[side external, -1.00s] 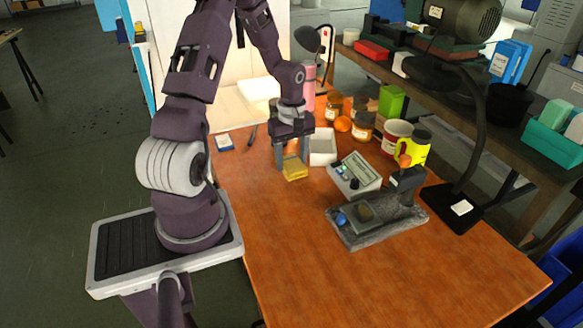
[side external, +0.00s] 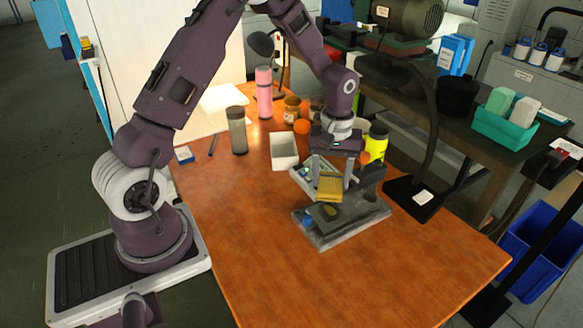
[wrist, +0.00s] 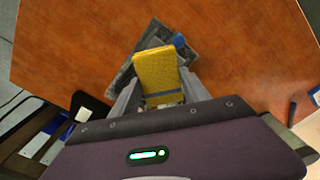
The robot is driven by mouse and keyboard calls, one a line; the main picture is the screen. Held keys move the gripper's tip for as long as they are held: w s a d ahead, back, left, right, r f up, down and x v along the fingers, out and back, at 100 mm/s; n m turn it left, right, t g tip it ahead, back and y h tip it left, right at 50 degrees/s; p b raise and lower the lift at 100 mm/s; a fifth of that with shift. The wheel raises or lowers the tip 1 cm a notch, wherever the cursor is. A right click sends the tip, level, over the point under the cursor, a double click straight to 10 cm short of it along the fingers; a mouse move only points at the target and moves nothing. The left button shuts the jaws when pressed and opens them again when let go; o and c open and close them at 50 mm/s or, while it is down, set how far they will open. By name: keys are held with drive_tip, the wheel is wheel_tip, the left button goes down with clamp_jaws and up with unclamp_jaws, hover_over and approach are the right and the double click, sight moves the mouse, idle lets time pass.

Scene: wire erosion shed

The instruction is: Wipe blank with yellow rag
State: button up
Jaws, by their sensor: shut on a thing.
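The yellow rag (side external: 330,188) is a folded pad between the fingers of my gripper (side external: 332,178), which is shut on it. It also shows in the wrist view (wrist: 156,75), reaching beyond the fingertips. The rag hangs above a grey stone-like stand (side external: 345,229). A small dark olive block, apparently the blank (side external: 331,211), sits on the stand's flat base, just below the rag in the side view. I cannot tell whether the rag touches it. In the wrist view the rag hides the block, and part of the stand (wrist: 124,76) shows beside it.
A blue knob (side external: 308,219) sits on the stand, and its upright rises at the right. The front table is clear.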

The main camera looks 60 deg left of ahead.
sight(334, 215)
drive_tip(key=shift+w+d+r+m, duration=0.1)
drive_tip(key=shift+w+d+m, duration=0.1)
drive_tip(key=shift+d, duration=0.35)
drive_tip(key=shift+w+d+r+m, duration=0.1)
drive_tip(key=shift+d+m, duration=0.1)
drive_tip(key=shift+d, duration=0.3)
drive_tip(key=shift+s+f, duration=0.1)
drive_tip(key=shift+f, duration=3.7)
drive_tip(key=shift+a+f, duration=0.2)
drive_tip(key=shift+a, duration=0.1)
drive_tip(key=shift+c, duration=0.5)
drive_tip(key=shift+a+f, duration=0.15)
drive_tip(key=shift+a, duration=1.8)
drive_tip(key=shift+d, duration=2.25)
drive_tip(key=shift+a, duration=2.35)
drive_tip(key=d, duration=0.4)
drive_tip(key=shift+d, duration=0.4)
drive_tip(key=shift+a+r, duration=0.1)
drive_tip(key=shift+r, duration=4.1)
